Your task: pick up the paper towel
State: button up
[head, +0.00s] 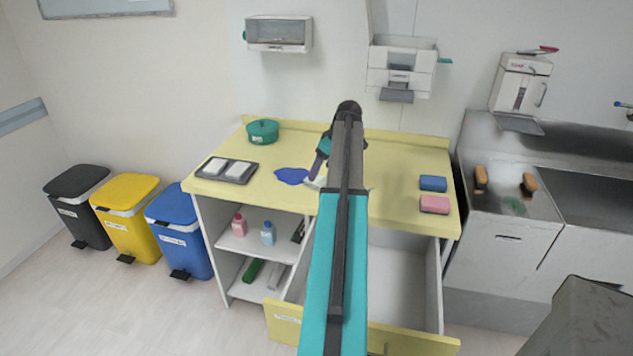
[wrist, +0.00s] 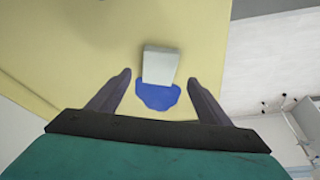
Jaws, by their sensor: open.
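A white block, which looks like the folded paper towel (wrist: 161,65), lies on the yellow counter at the edge of a blue spill (wrist: 157,97). In the head view the white paper towel (head: 316,183) shows only in part, next to my gripper, with the blue spill (head: 291,176) to its left. My gripper (head: 319,168) is low over the counter. In the wrist view the fingers of my gripper (wrist: 160,78) are open, one on each side of the towel's near end, with gaps on both sides. Nothing is held.
A dark tray (head: 251,177) with two white pads and a green pot (head: 263,130) stand to the left. Blue (head: 433,184) and pink (head: 434,205) sponges lie to the right. An open drawer (head: 400,280) sticks out below the counter (head: 395,205). Wall dispensers hang behind.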

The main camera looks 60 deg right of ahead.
aim_at(318, 180)
jog(key=shift+p+x, duration=0.75)
jog(key=shift+x, duration=0.55)
jog(key=shift+p+x, duration=0.3)
jog(key=shift+x, duration=1)
jog(key=c, duration=1.2)
jog(key=shift+r, duration=0.2)
